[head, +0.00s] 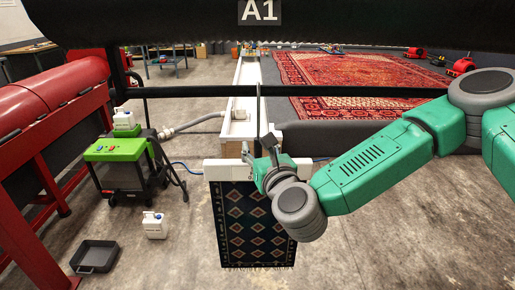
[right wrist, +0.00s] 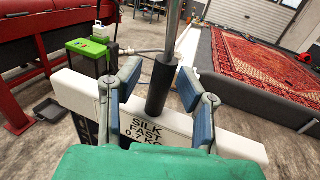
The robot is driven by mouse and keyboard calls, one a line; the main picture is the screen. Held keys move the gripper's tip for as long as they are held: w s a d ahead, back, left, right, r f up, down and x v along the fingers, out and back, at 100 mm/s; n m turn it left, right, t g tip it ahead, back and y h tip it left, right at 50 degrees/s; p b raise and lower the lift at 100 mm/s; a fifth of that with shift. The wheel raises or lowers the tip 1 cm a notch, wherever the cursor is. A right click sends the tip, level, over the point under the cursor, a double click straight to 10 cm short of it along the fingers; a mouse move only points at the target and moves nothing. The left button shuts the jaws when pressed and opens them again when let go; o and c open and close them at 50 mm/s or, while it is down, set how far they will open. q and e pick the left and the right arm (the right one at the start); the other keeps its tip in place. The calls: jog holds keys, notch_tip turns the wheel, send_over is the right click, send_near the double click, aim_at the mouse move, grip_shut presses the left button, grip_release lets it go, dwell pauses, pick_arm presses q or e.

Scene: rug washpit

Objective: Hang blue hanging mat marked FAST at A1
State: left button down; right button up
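The blue mat (head: 250,225), dark blue with a diamond pattern and fringe, hangs from a white header bar (head: 222,168) in the middle of the head view. A black grip (right wrist: 160,88) on a metal rod rises from the bar. My right gripper (right wrist: 158,80) is open, its two fingers on either side of the grip with gaps visible. It also shows in the head view (head: 260,158). The A1 sign (head: 259,11) is on a dark overhead beam. My left gripper is out of view.
A thin black rail (head: 350,91) crosses below the beam. A red rack (head: 45,125) stands at left, near a green-topped machine (head: 115,150), a white jug (head: 154,225) and a black tray (head: 95,256). A red rug (head: 360,80) lies behind. Floor at front is clear.

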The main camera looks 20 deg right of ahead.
jog(key=shift+f, duration=0.15)
jog(key=shift+s, duration=0.35)
jog(key=s, duration=1.1)
jog(key=s+a+f+n+g+y+b, duration=0.1)
jog(key=s+a+f+n+g+y, duration=0.2)
jog(key=f+n, duration=0.45)
jog(key=s+f+n+g, duration=0.45)
jog(key=f+n, duration=0.25)
jog(key=f, duration=0.2)
jog(key=s+a+f+n+g+y+b, duration=0.1)
jog(key=s+a+f+n+g+y, duration=0.15)
jog(key=s+f+n, duration=0.4)
jog(key=s+d+f+n+g+h, duration=0.3)
jog(key=s+d+f+n, duration=0.2)
jog(key=d+f+n, duration=0.1)
jog(key=s+d+f+n+g+h, duration=0.3)
jog(key=s+d+f+n+g, duration=0.1)
jog(key=d+f+n, duration=0.3)
jog(key=s+d+n+b, duration=0.1)
jog(key=d+n, duration=0.1)
jog(key=d, duration=0.2)
jog(key=shift+s+f, duration=0.15)
jog(key=shift+s, duration=0.2)
jog(key=shift+w, duration=0.1)
